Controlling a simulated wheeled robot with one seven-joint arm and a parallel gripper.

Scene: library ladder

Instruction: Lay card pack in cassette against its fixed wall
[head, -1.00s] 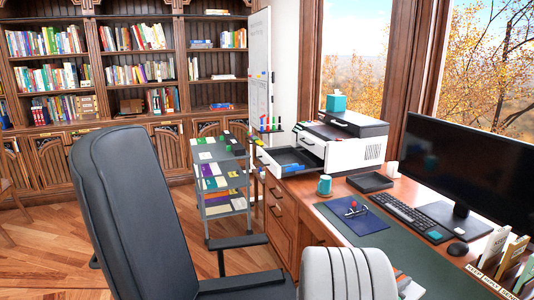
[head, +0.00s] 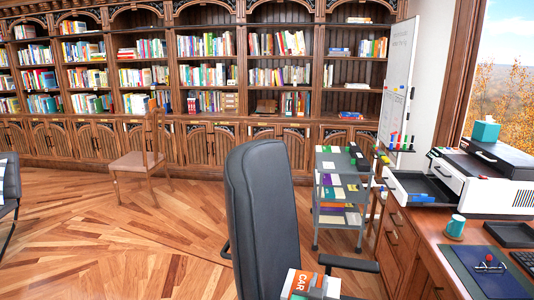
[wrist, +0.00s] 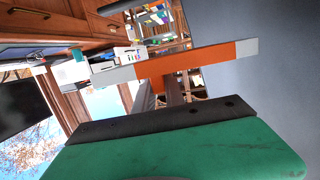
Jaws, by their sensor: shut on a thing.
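The card pack (head: 300,284), orange and white with "CAR" readable, shows at the bottom edge of the head view, partly cut off. In the wrist view the pack (wrist: 205,62) is an orange band with pale grey ends. My gripper (wrist: 178,85) is shut on it, with dark fingers showing below the band. The cassette (head: 418,198) is the pulled-out dark tray at the front of the white printer on the desk, at right. I cannot tell which cassette wall is fixed.
A black office chair (head: 262,210) stands close in front, between me and the grey trolley (head: 341,200). The desk (head: 408,240) at right holds a teal mug (head: 455,226) and a blue folder (head: 487,272). The wood floor at left is mostly clear, with a wooden chair (head: 140,160) by the shelves.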

